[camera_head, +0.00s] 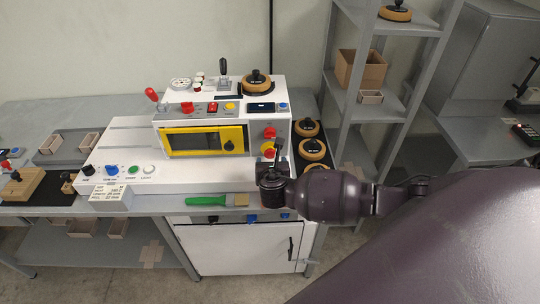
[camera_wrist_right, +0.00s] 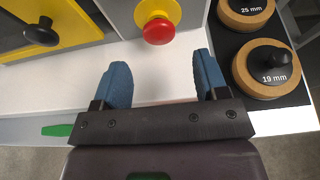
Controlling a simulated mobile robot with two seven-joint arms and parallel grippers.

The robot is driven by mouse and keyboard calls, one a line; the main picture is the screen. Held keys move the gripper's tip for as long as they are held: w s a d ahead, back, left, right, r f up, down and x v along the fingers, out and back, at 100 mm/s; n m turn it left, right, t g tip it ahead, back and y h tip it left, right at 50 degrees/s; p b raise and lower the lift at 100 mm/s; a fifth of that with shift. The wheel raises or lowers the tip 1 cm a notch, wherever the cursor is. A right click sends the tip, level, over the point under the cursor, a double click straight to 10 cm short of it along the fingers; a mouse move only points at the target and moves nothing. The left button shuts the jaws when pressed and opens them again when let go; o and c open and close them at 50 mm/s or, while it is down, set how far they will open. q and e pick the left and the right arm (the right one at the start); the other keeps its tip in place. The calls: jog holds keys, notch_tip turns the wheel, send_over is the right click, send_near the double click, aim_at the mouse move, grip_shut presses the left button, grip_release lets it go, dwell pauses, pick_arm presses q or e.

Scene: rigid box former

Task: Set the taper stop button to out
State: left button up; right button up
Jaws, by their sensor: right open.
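A red mushroom button (camera_wrist_right: 159,31) with a yellow collar sits on the front of the white machine, and I take it to be the taper stop button. It also shows in the head view (camera_head: 268,153), partly covered by my right gripper. My right gripper (camera_wrist_right: 162,62) is open and empty, its two blue fingers spread apart. In the wrist view the button lies just beyond the gap between the fingertips, with no visible contact. Whether the button is in or out, I cannot tell. My left gripper is not in view.
A yellow-framed window with a black knob (camera_head: 229,146) is left of the button. Wooden rings with black knobs (camera_head: 312,149) stand on a dark mat at the right. A green-handled brush (camera_head: 207,201) lies at the front edge. Grey shelves (camera_head: 383,108) rise at the right.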

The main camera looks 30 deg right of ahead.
aim_at(270, 155)
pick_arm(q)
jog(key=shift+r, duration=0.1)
pick_arm(e)
jog(key=shift+x, duration=3.5)
